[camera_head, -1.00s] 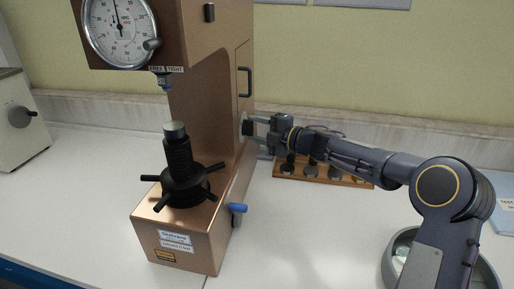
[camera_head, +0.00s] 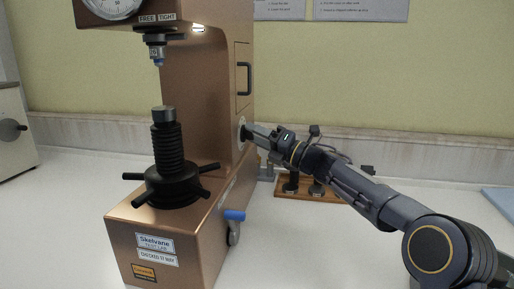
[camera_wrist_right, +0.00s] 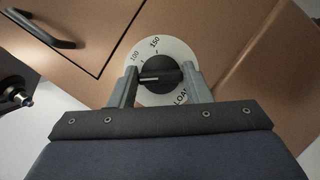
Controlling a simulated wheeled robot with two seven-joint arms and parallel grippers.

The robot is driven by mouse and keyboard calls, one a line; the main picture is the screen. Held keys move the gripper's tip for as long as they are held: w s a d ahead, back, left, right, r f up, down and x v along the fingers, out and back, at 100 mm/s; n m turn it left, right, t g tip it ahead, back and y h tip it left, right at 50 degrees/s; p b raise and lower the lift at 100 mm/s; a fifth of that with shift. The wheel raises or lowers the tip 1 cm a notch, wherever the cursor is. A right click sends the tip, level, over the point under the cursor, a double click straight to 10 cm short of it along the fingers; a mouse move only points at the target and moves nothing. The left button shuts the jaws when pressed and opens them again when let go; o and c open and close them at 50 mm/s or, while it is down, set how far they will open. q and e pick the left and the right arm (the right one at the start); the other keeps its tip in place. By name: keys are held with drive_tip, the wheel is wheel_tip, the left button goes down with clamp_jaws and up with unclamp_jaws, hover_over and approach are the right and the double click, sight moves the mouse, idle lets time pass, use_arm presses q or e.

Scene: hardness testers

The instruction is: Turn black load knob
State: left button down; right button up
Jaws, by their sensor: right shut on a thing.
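The bronze hardness tester (camera_head: 196,95) stands on the bench. Its black load knob (camera_wrist_right: 160,72) sits on a round white dial (camera_wrist_right: 150,47) marked 100, 150 and LOAD on the right side face. The knob's pale pointer line points left in the right wrist view, a little below the 100 mark. My right gripper (camera_wrist_right: 160,80) is shut on the knob, with one finger on each side. In the head view the right gripper (camera_head: 249,132) meets the side face from the right, and its fingers mostly hide the knob. My left gripper is not in view.
A black door handle (camera_head: 245,77) is above the dial. A blue-tipped lever (camera_head: 234,215) sticks out below it. A spoked handwheel (camera_head: 172,187) is at the front. A wooden rack (camera_head: 322,194) stands behind my right arm. The bench at front right is clear.

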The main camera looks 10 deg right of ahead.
drive_tip(key=shift+f+n+b, duration=0.2)
drive_tip(key=shift+n+b, duration=0.3)
drive_tip(key=shift+n, duration=0.2)
drive_tip(key=o, duration=1)
drive_tip(key=shift+r, duration=0.15)
drive_tip(key=v, duration=0.8)
drive_tip(key=shift+w, duration=0.15)
